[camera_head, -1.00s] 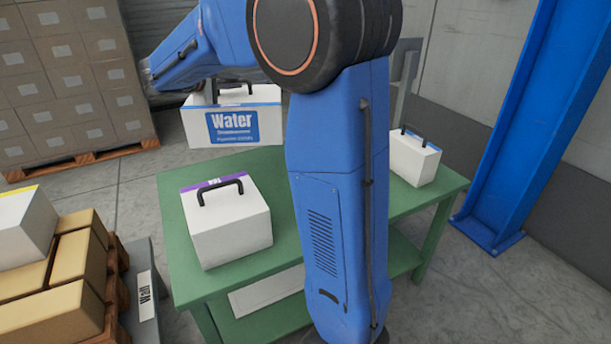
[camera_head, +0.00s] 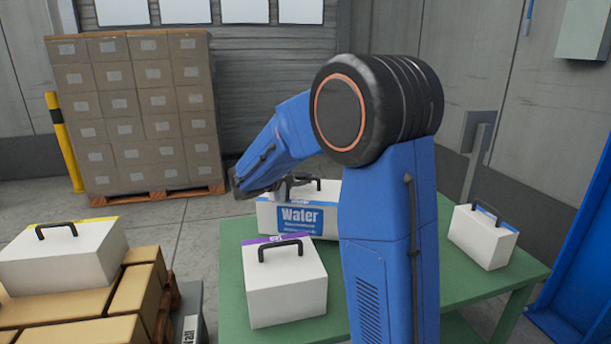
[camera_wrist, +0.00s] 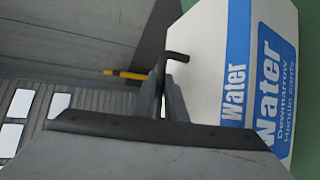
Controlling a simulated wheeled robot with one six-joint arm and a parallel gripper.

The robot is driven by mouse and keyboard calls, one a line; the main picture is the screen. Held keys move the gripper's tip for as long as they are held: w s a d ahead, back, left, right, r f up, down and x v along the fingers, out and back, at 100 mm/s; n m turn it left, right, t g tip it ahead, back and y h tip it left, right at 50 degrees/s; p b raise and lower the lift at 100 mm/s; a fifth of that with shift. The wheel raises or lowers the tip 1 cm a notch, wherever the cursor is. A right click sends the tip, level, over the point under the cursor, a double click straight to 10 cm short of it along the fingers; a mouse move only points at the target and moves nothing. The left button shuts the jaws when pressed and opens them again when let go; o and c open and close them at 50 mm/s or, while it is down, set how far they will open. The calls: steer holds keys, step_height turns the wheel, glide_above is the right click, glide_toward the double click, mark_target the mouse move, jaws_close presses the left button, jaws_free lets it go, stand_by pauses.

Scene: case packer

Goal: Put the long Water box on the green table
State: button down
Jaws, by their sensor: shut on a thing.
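The long Water box (camera_head: 268,216) is white with a blue "Water" label and a black handle. It is over the back of the green table (camera_head: 238,318), behind a white box with a purple stripe. My gripper (camera_head: 292,186) is above it, shut on its handle. In the wrist view, the closed fingers (camera_wrist: 163,98) hold the black handle (camera_wrist: 177,56), and the labelled Water box (camera_wrist: 208,75) fills the right side with green beside it. I cannot tell whether its underside touches the table. My arm hides its right end.
The purple-striped box (camera_head: 285,290) stands at the table's front left. A smaller blue-striped white box (camera_head: 483,238) stands on the right. A yellow-striped box (camera_head: 62,262) sits on brown cartons at left. A tall carton stack (camera_head: 135,115) stands behind. A blue post (camera_head: 588,260) is at right.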

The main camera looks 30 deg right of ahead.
mark_target(308, 187)
steer(key=shift+f, duration=1.75)
steer(key=c, duration=1.8)
jaws_free()
steer(key=v, duration=1.2)
